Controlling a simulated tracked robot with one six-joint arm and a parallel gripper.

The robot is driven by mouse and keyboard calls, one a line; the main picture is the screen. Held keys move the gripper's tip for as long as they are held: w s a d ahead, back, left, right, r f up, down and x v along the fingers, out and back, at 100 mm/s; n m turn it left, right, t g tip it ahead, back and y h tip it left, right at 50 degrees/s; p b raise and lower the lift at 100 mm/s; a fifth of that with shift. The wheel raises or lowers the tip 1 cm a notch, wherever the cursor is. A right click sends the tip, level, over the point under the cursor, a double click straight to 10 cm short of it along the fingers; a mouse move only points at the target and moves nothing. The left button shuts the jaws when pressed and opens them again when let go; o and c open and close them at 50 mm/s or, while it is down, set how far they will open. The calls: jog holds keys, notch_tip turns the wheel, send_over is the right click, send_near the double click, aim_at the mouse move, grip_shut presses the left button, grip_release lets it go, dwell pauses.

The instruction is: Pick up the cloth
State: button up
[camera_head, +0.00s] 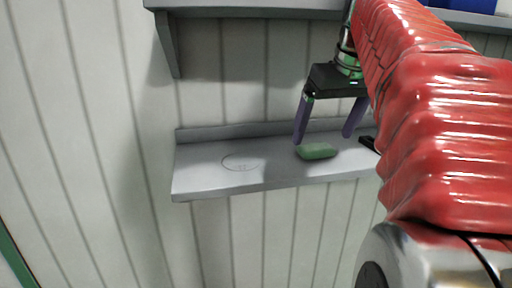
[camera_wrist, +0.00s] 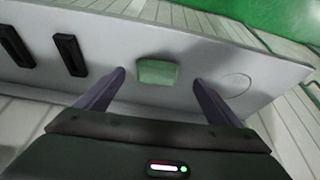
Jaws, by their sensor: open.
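The cloth looks like a small green folded pad (camera_head: 317,151) lying on a grey wall shelf (camera_head: 205,181). In the wrist view the cloth (camera_wrist: 157,72) lies between and just beyond my two fingertips. My gripper (camera_head: 324,136) has two purple fingers spread wide and pointing down, and it is empty. In the wrist view my gripper (camera_wrist: 158,78) has one finger on each side of the cloth, with gaps on both sides. I cannot tell the exact height of the fingertips over the shelf.
Two black blocks (camera_wrist: 70,56) (camera_wrist: 16,46) stand on the shelf beside the cloth; one black item (camera_head: 367,143) shows in the head view. A drawn circle (camera_head: 242,162) marks a bare part of the shelf. An upper shelf (camera_head: 250,8) hangs above.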

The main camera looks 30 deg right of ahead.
aim_at(319, 149)
jog(key=shift+s+d, duration=0.15)
jog(key=shift+s, duration=0.05)
jog(key=shift+w+d+f, duration=0.1)
jog(key=shift+w+f, duration=0.05)
jog(key=shift+f, duration=0.35)
jog(key=shift+x, duration=1.95)
jog(key=shift+w, duration=0.1)
jog(key=c, duration=1.1)
jog(key=shift+r, duration=0.15)
jog(key=shift+c, duration=0.2)
